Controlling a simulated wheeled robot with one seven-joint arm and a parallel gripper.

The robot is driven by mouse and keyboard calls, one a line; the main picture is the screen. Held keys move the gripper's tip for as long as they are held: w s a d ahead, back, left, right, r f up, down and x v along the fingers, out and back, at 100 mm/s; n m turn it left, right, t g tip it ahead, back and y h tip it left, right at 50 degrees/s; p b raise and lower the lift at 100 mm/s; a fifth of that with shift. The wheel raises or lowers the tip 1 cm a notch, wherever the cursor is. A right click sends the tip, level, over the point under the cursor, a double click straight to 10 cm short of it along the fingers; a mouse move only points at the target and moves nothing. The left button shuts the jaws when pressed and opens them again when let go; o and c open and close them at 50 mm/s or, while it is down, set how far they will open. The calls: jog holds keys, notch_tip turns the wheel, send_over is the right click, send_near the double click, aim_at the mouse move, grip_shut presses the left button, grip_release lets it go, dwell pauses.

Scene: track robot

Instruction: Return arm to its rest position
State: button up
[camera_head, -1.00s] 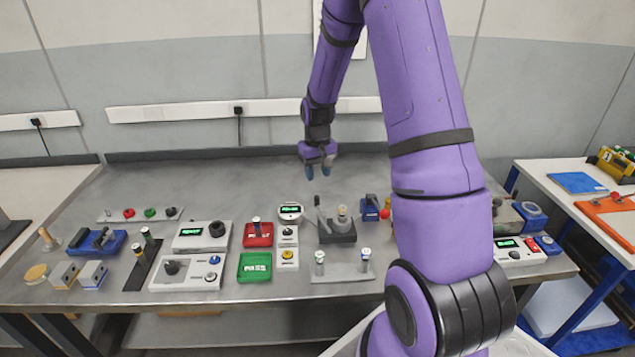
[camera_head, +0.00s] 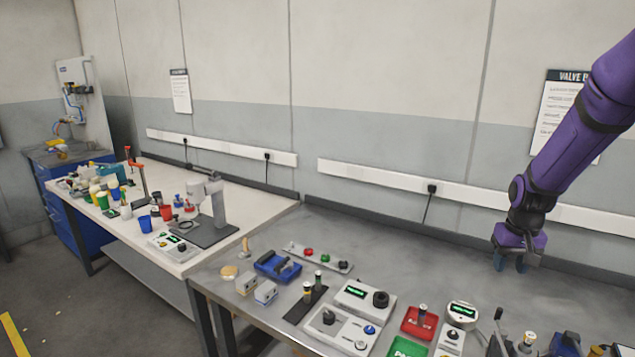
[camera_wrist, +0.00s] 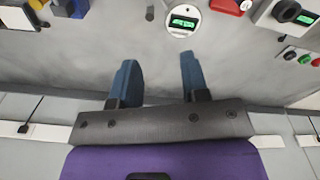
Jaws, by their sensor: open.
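My gripper (camera_head: 510,263) hangs at the end of my purple arm at the right of the head view, pointing down above the back of the grey metal workbench (camera_head: 440,262). In the wrist view my gripper (camera_wrist: 160,82) shows two blue fingers held apart, with nothing between them. The fingers are clear of the devices on the bench. A round white device with a green display (camera_wrist: 182,20) lies beyond the fingertips; it also shows in the head view (camera_head: 462,312).
The bench front holds a red box (camera_head: 419,323), a green box (camera_head: 408,348), a blue tool holder (camera_head: 277,266) and control boxes. A white table (camera_head: 160,205) with cups and a grey stand adjoins at left. The wall and power strip (camera_head: 395,180) stand behind. The bench's back strip is clear.

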jog(key=s+a+r+t, duration=0.1)
jog(key=s+a+r, duration=0.2)
jog(key=r, duration=0.2)
jog(key=s+a+r, duration=0.2)
jog(key=a+r, duration=0.1)
jog(key=r, duration=0.3)
jog(key=s+a+r+n+t, duration=0.1)
jog(key=s+a+r, duration=0.2)
jog(key=s, duration=0.4)
jog(key=s+a+r+t, duration=0.1)
jog(key=s+a+r, duration=0.2)
jog(key=s, duration=0.4)
jog(key=s+a+r+n+t, duration=0.1)
jog(key=s+a+r, duration=0.2)
jog(key=s+r, duration=0.2)
jog(key=s, duration=0.3)
jog(key=shift+a+r+n+t, duration=0.25)
jog(key=shift+a+n+t, duration=0.05)
